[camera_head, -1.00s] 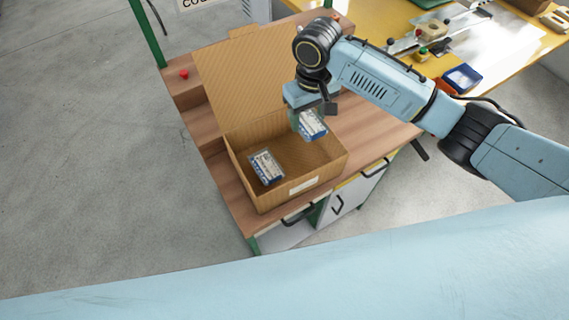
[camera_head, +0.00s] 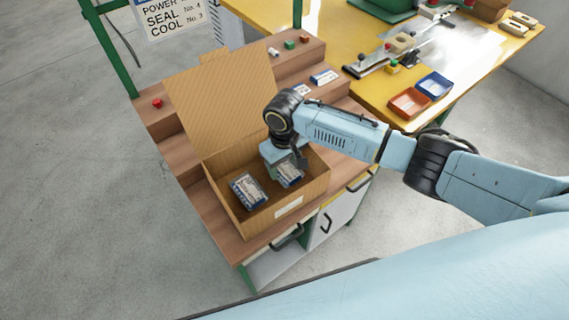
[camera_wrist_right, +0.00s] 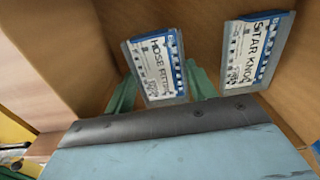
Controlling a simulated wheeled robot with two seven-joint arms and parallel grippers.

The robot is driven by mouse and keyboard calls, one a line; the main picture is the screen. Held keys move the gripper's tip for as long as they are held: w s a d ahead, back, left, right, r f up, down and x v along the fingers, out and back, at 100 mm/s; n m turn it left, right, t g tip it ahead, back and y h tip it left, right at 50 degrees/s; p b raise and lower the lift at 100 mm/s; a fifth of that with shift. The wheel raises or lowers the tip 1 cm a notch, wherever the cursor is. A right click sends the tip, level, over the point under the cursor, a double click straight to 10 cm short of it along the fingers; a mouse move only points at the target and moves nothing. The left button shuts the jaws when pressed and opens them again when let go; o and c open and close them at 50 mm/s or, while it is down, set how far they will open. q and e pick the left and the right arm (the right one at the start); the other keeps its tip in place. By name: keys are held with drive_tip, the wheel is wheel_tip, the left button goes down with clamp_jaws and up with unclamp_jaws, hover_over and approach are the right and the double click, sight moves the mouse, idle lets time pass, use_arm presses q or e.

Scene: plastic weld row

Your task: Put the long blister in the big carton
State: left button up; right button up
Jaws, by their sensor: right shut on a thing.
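The big carton (camera_head: 312,194) stands open on the wooden bench with its back flap raised. My right gripper (camera_head: 286,163) is down inside the carton's right part and is shut on a clear blister pack (camera_head: 290,175) with a white and blue card. In the right wrist view this pack (camera_wrist_right: 158,62) reads "HOSE FITT…", and the green fingers lie on both sides of it. Whether it touches the carton floor I cannot tell. A second blister (camera_head: 247,190) lies in the carton's left part; in the wrist view (camera_wrist_right: 257,50) it reads "STAR KNOB". My left gripper is not in view.
Small packs (camera_head: 324,78) lie on the bench's rear step, with small coloured blocks (camera_head: 290,44) behind. A red button (camera_head: 157,103) sits at the left. A red bin (camera_head: 409,103) and a blue bin (camera_head: 434,86) stand on the yellow table (camera_head: 375,88).

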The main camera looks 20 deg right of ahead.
drive_tip(key=shift+f, duration=0.1)
drive_tip(key=o, duration=0.8)
wheel_tip(320, 180, up, 12)
drive_tip(key=p, duration=0.2)
